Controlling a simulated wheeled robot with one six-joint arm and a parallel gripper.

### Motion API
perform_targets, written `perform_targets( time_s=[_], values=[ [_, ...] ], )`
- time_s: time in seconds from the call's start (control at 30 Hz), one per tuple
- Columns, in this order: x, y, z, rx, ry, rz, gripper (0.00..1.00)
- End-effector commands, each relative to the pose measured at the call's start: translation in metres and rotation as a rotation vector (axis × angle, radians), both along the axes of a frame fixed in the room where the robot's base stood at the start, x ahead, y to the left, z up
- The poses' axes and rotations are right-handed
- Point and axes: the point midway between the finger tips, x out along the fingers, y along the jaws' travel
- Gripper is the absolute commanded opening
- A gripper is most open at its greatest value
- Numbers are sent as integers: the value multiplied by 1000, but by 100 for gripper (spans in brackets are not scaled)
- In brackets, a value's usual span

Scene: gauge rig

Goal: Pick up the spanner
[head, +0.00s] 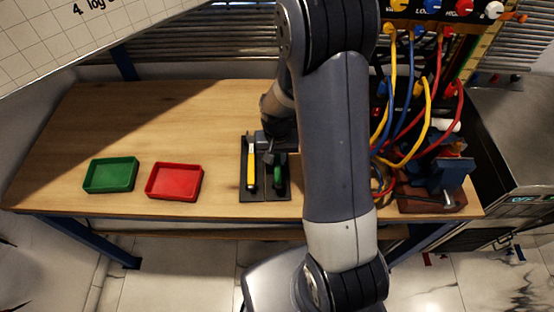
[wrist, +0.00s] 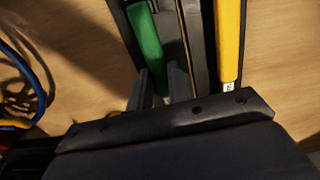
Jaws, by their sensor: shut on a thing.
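The green-handled spanner (head: 278,177) lies in the right part of a black tray (head: 252,197); its green handle also shows in the wrist view (wrist: 146,36). Its head is hidden by my gripper, so its shape cannot be checked. My gripper (head: 272,156) is over the tray, and in the wrist view its fingers (wrist: 163,88) are shut on the spanner just past the end of the green handle. I cannot tell whether the spanner is clear of the tray.
A yellow-handled tool (head: 251,164) lies close on the left in the tray. A red bin (head: 174,195) and a green bin (head: 110,189) stand farther left on the wooden bench (head: 190,115). Cables (head: 413,150) and a blue vise (head: 450,175) crowd the right side.

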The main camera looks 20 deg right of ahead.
Motion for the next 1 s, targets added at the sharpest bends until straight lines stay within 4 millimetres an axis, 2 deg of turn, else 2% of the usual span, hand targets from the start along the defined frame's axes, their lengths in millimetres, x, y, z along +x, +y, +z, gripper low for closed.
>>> perform_targets(
  time_s=[0.27, 0.73, 0.9, 1.0],
  values=[
    [1, 0, 8, 0, -3, 0, 0],
    [1, 0, 82, -1, -6, 0, 0],
    [1, 0, 98, 0, -3, 0, 0],
    [0, 0, 100, 0, -1, 0, 0]
  ],
)
